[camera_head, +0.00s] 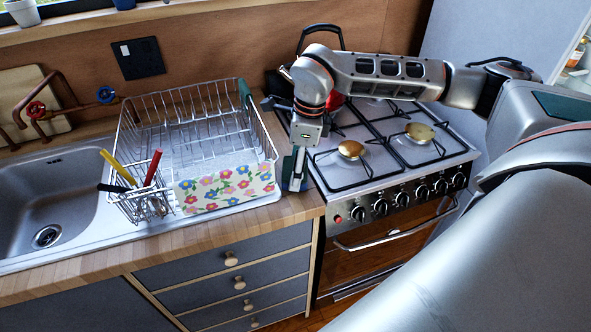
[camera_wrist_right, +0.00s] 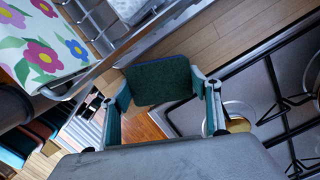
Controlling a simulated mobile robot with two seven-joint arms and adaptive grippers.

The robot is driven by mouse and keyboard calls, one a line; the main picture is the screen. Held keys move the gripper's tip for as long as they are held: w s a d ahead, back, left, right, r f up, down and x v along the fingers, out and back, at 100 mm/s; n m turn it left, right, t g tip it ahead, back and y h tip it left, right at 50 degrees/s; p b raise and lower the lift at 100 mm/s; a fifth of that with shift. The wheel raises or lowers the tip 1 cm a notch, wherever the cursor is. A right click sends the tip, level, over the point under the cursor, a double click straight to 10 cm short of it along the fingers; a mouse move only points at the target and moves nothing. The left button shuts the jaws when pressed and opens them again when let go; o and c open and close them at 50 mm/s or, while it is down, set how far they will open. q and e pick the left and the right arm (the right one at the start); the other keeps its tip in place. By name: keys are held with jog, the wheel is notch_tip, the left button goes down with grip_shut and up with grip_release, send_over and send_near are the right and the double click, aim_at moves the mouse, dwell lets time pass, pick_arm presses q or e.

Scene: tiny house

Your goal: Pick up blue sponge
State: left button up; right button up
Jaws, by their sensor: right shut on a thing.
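The sponge (camera_wrist_right: 160,82) shows in the right wrist view as a blue-edged block with a dark green face. It sits between the two fingers of my right gripper (camera_wrist_right: 164,112), which is shut on it. In the head view my right gripper (camera_head: 295,170) points down at the counter strip between the dish rack and the stove. The sponge is hard to make out there behind the fingers. Whether it touches the counter cannot be told. My left gripper is not in view.
The wire dish rack (camera_head: 140,118), with a flowered cloth (camera_head: 225,188) on its front, is close left of the gripper. The gas stove (camera_head: 385,170) is close right, with a kettle at its back partly hidden by my arm. A sink (camera_head: 50,195) lies far left.

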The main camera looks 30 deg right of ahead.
jog(key=shift+r, duration=0.15)
notch_tip(320, 180, up, 20)
dwell(0.7)
